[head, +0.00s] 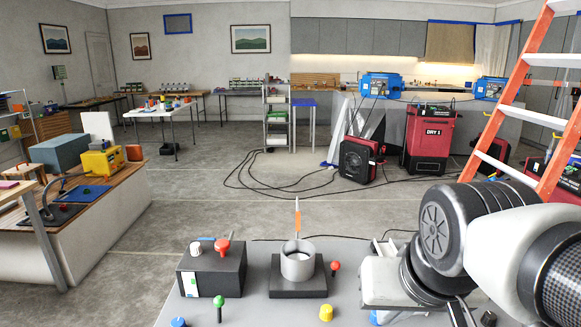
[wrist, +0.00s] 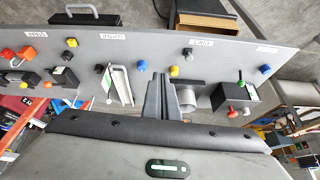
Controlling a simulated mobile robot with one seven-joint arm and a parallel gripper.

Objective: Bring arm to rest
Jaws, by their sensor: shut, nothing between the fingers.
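My gripper (wrist: 158,80) shows in the wrist view with its grey fingers together and nothing between them. It is over a grey panel (wrist: 225,55) that carries coloured knobs, small black boxes and white labels. In the head view my arm folds in from the right edge over the right part of the same grey panel (head: 255,310); I cannot clearly make out the fingertips there.
On the panel are a black box (head: 212,275) with a red knob, and a grey ring holder (head: 298,264) with an orange-and-white tool upright. An orange ladder (head: 517,85) stands at right. Red drying machines (head: 428,138) and loose black cables lie beyond. Open floor (head: 190,200) lies left of centre.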

